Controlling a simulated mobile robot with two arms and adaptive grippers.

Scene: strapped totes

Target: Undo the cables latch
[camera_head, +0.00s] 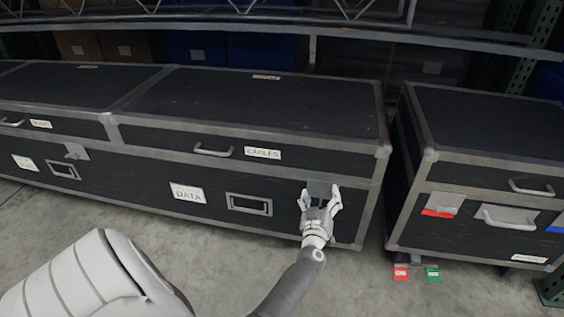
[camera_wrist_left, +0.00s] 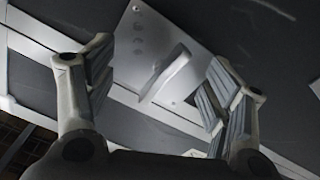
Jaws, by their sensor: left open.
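The cables case is a black flight case with grey metal edges, and a white CABLES label (camera_head: 263,153) sits on its lid front. Its latch (camera_head: 318,188) is a grey metal plate at the right end of the lid seam, partly hidden by my left gripper. In the left wrist view the latch plate (camera_wrist_left: 140,38) shows with a raised lever (camera_wrist_left: 165,72) on it. My left gripper (camera_head: 320,198) is open in front of the latch. In the left wrist view its fingers (camera_wrist_left: 157,85) stand on either side of the lever, with no clear contact. My right gripper is not in view.
Another latch (camera_head: 76,151) and a DATA label (camera_head: 187,193) are on the case front, left of my arm. A second black case (camera_head: 490,150) stands at right across a narrow gap. Bare floor lies in front.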

